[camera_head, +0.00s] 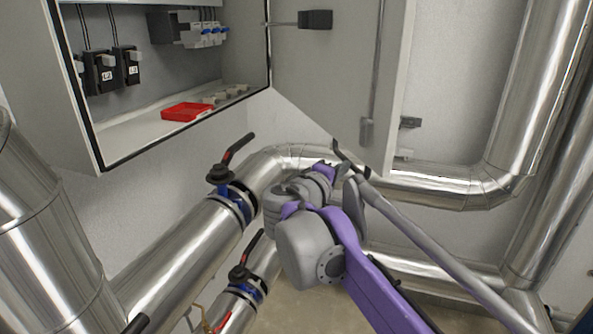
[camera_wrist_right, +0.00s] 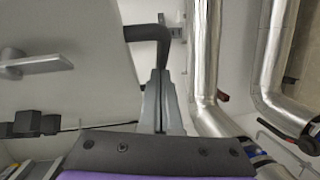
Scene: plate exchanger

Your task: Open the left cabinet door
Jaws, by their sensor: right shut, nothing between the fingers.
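The left cabinet (camera_head: 140,145) stands at the upper left in the head view, its inside exposed. Its grey door (camera_head: 325,80) stands swung out to the right, with a rod and latch on its inner face. The door also fills the left of the right wrist view (camera_wrist_right: 75,95). My right gripper (camera_head: 346,168) is just below the door's lower edge. In the wrist view its fingers (camera_wrist_right: 160,90) are together and hold nothing. A dark bent piece (camera_wrist_right: 150,34) shows at the fingertips beside the door's edge; contact with the door cannot be told. My left gripper is out of view.
A red tray (camera_head: 187,112) and switchgear are inside the cabinet. Silver pipes (camera_head: 185,255) with black-levered valves (camera_head: 225,172) run below it. More large pipes (camera_head: 530,90) stand at the right. Bare wall (camera_head: 455,80) shows between the door and those pipes.

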